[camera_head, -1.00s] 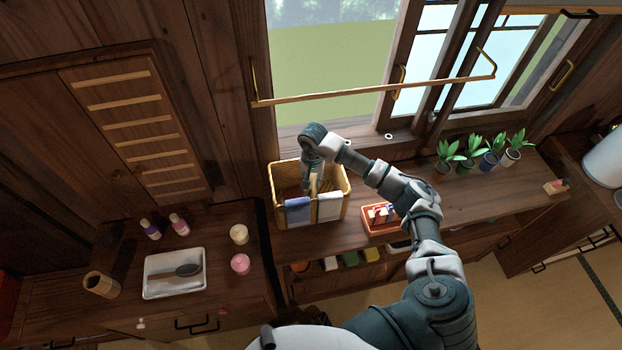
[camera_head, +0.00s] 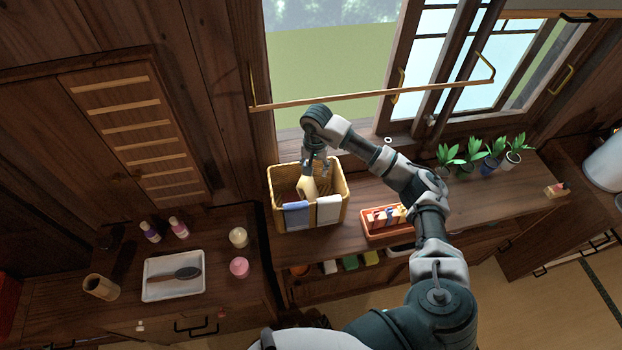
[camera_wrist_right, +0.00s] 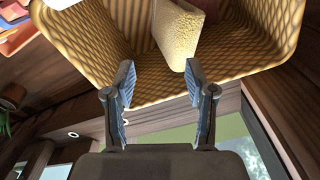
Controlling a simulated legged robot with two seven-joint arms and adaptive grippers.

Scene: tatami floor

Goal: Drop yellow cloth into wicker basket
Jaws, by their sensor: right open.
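The wicker basket (camera_head: 277,185) stands on the wooden counter below the window; its inside and rim also show in the wrist view (camera_wrist_right: 95,50). The pale yellow cloth (camera_head: 307,188) is in the basket's opening, just below my right gripper (camera_head: 314,169). In the right wrist view the cloth (camera_wrist_right: 178,35) lies beyond the fingertips, against the basket's inside. My right gripper (camera_wrist_right: 160,80) is open with a clear gap between its fingers, above the basket. I cannot tell whether the cloth rests fully on the basket's floor. My left gripper is not in view.
Blue (camera_head: 296,216) and white (camera_head: 328,209) cloths hang over the basket's front rim. A red tray (camera_head: 372,232) with small items sits to its right. A wooden rail (camera_head: 370,92) crosses the window above. Potted plants (camera_head: 490,158) stand further right.

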